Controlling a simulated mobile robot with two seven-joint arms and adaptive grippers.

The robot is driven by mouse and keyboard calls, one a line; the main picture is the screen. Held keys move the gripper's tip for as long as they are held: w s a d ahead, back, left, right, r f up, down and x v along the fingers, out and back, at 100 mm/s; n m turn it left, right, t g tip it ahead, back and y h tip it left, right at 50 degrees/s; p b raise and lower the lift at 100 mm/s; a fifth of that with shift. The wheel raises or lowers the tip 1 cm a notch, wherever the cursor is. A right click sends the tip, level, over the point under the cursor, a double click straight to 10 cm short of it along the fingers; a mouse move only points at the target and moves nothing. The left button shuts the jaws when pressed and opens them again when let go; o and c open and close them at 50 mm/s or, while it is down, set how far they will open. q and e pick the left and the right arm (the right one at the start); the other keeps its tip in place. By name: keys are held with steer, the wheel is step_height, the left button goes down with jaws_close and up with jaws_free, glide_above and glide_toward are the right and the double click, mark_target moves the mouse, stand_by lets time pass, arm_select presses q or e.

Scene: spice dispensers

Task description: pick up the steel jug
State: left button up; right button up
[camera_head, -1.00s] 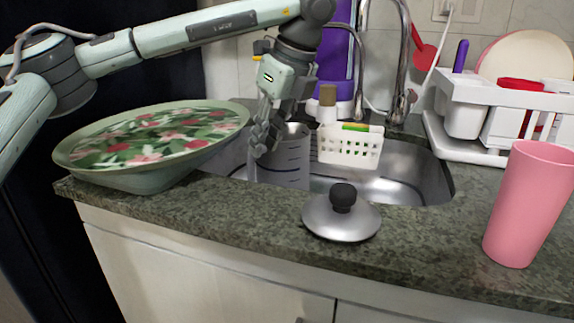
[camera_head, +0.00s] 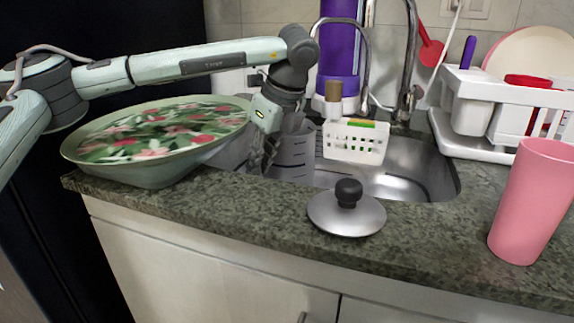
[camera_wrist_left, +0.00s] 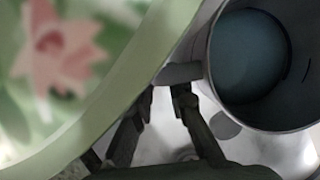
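The steel jug (camera_head: 293,157) stands in the sink, grey with dark measuring lines on its side. In the left wrist view the jug (camera_wrist_left: 213,62) shows its round open mouth at the upper right. Its handle (camera_wrist_left: 178,73) points left toward my fingers. My left gripper (camera_head: 262,158) is lowered at the jug's left side, between it and the floral bowl. In the wrist view its two fingertips (camera_wrist_left: 165,93) are apart, close to the handle. I cannot tell whether they touch it. My right gripper is not in view.
The large floral bowl (camera_head: 90,165) is close on the left. A lid with a black knob (camera_head: 347,193) lies on the counter in front of the sink (camera_head: 418,170). A white basket (camera_head: 352,145) and faucet (camera_head: 411,60) are behind. A pink cup (camera_head: 533,205) stands right.

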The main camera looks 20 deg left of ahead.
arm_select(q)
jaws_close()
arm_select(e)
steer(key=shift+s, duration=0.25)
arm_select(q)
steer(key=shift+w+r, duration=0.1)
steer(key=shift+r, duration=0.05)
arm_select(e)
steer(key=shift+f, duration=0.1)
arm_select(q)
steer(key=shift+r, duration=0.1)
steer(key=shift+r, duration=0.1)
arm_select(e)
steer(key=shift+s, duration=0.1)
